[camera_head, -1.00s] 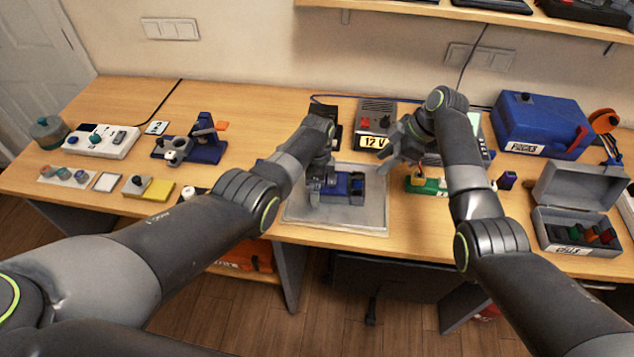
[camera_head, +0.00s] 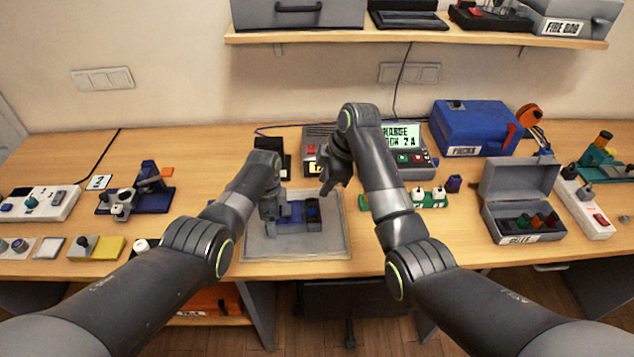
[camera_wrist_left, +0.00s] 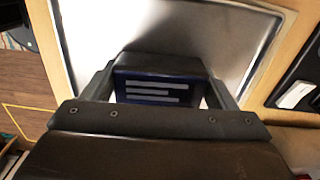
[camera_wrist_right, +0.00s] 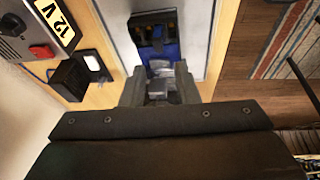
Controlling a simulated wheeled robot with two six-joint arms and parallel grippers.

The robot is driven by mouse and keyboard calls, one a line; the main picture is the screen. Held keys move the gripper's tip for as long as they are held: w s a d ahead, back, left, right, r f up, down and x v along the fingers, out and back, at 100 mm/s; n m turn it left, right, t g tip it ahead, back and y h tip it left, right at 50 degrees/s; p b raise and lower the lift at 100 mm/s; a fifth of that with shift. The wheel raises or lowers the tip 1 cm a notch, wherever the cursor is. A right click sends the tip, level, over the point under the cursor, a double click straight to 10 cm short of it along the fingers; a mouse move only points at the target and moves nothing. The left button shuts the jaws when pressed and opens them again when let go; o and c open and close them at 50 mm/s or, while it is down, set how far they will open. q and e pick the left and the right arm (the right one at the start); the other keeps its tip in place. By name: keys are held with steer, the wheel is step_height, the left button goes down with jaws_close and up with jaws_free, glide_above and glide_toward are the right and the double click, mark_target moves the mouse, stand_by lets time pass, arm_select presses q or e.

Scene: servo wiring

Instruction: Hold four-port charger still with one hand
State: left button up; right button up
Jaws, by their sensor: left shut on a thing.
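The four-port charger (camera_head: 312,207), a blue block with a dark socketed end, sits on the grey tray (camera_head: 255,240). My left gripper (camera_head: 277,212) is shut on it from the left end. In the left wrist view its fingers flank the charger's dark blue face with white lines (camera_wrist_left: 158,90). My right gripper (camera_head: 332,187) is above the tray's back right, apart from the charger. In the right wrist view its fingers (camera_wrist_right: 159,86) stand a little apart; a grey shape shows between them. Beyond them is the charger's blue body with dark sockets (camera_wrist_right: 155,28).
A charging unit with a lit screen (camera_head: 402,138) stands behind my right forearm. A green strip (camera_head: 432,197) lies right of the tray. An open grey case (camera_head: 520,200) and a blue box (camera_head: 475,125) stand farther right. A shelf (camera_head: 420,36) hangs above.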

mark_target(313, 204)
steer(key=shift+h, duration=0.4)
steer(key=x, duration=1.1)
steer(key=shift+a+r, duration=0.15)
steer(key=shift+a, duration=0.2)
jaws_close()
